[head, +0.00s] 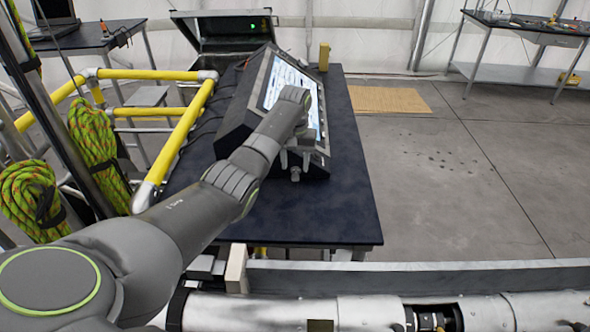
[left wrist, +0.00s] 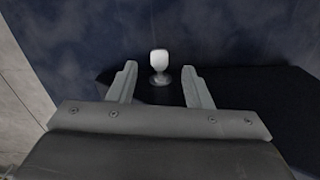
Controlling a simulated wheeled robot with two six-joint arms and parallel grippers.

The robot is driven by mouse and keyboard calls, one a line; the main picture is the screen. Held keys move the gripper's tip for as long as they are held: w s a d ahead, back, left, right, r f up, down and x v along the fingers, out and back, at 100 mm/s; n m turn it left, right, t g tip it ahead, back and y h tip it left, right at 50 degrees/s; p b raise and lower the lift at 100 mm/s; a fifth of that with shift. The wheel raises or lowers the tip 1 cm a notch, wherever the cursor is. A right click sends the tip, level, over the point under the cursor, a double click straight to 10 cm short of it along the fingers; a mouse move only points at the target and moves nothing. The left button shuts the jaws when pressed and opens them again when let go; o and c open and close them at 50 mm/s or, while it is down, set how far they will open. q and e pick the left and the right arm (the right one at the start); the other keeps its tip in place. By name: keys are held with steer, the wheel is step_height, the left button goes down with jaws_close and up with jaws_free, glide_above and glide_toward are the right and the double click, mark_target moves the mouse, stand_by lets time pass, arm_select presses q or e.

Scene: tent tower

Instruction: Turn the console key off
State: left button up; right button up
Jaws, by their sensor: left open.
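The console (head: 240,112) is a dark slanted box with a lit screen (head: 290,80), standing on a dark-topped table (head: 348,190). In the left wrist view the key (left wrist: 159,58) is a small pale knob on a round grey base, standing out from a dark surface. My left gripper (head: 295,160) is at the console's near end, its arm crossing in front of the console. In the left wrist view this gripper (left wrist: 159,70) is open, with the key centred between the fingertips and a gap on both sides. My right gripper is not in view.
Yellow railing (head: 184,135) and coiled green rope (head: 93,140) stand left of the table. An open case (head: 222,32) with a green light is behind the console. A small yellow object (head: 324,56) stands at the table's far end.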

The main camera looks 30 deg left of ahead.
mark_target(295, 178)
arm_select(q)
steer(key=shift+f, duration=1.95)
jaws_close()
steer(key=shift+a+r+h+p, duration=0.15)
steer(key=shift+h+p, duration=0.15)
steer(key=shift+p, duration=0.3)
steer(key=shift+t+h+p, duration=0.3)
steer(key=shift+p, duration=0.1)
jaws_free()
